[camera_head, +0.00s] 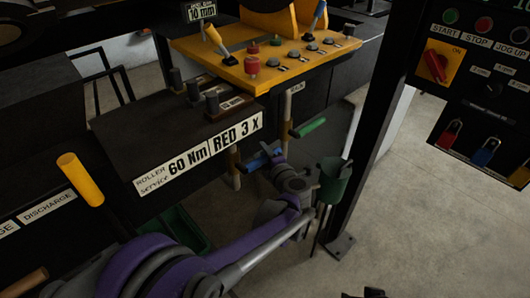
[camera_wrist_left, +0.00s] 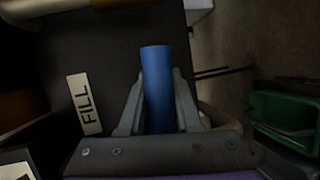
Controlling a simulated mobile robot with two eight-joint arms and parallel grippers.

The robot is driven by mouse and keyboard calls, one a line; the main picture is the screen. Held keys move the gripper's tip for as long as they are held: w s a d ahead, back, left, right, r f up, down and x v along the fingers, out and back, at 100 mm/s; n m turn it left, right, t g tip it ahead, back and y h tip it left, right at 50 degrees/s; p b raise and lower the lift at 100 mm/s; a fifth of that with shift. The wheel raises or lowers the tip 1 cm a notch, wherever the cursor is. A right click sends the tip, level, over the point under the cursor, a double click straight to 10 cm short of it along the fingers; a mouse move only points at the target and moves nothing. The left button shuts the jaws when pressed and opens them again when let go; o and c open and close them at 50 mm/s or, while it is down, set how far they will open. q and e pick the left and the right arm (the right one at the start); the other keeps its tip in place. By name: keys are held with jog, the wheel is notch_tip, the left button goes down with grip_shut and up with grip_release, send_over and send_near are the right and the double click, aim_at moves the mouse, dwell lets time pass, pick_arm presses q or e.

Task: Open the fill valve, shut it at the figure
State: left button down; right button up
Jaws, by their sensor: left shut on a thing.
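The fill valve's handle is a blue bar (camera_head: 257,161) under the black bench, below the "RED 3 X" plate. In the left wrist view the blue handle (camera_wrist_left: 158,88) stands between the two grey fingers, beside a "FILL" label (camera_wrist_left: 84,104). My left gripper (camera_head: 273,163) is shut on this handle, and its fingers (camera_wrist_left: 157,100) lie along both sides of it. The valve body behind the handle is mostly hidden. No level figure or gauge can be read in either view.
A green handle (camera_head: 309,128) sticks out just above and right of my left gripper. A green cup (camera_head: 334,181) hangs beside the black post (camera_head: 366,140). A yellow handle (camera_head: 80,179) stands at the left near a "DISCHARGE" label (camera_head: 47,206). The floor at the right is clear.

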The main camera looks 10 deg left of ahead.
aim_at(263, 160)
pick_arm(q)
notch_tip(263, 160, down, 6)
jog(key=s+a+m+g+y+b, duration=0.1)
jog(key=s+m+g+b, duration=0.1)
jog(key=m+g+b, duration=0.1)
jog(key=shift+a+r+m+b, duration=0.15)
jog(key=shift+a+m+b, duration=0.15)
jog(key=shift+m+b, duration=0.7)
jog(key=shift+s, duration=0.1)
jog(key=c, duration=0.6)
grip_release()
jog(key=v, duration=1)
jog(key=shift+s+d+r, duration=0.2)
jog(key=shift+d, duration=0.1)
